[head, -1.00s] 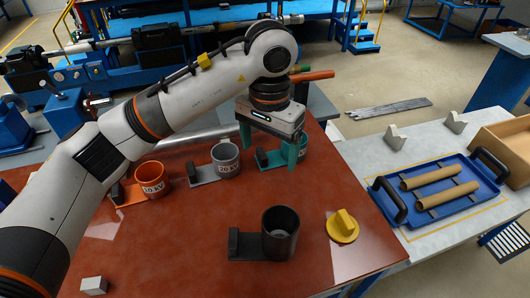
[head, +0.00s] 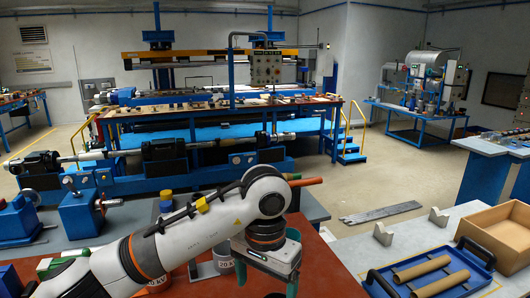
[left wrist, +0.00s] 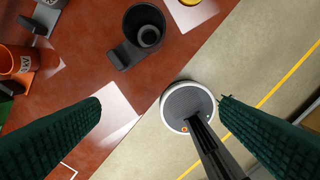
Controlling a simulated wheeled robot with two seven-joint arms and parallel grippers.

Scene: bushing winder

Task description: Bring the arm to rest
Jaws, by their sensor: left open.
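My left gripper (head: 264,281) is at the bottom of the head view, pointing down over the red-brown table (head: 325,270). An orange cup (left wrist: 14,60) is at that view's left edge. My right gripper is not seen.
A blue tray (head: 385,284) with cardboard tubes sits on the grey table at right, near an open wooden box (head: 490,236). The blue winding machine (head: 165,170) stands behind. A yellow piece (left wrist: 190,2) shows at the wrist view's top edge. Floor is open beyond the tables.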

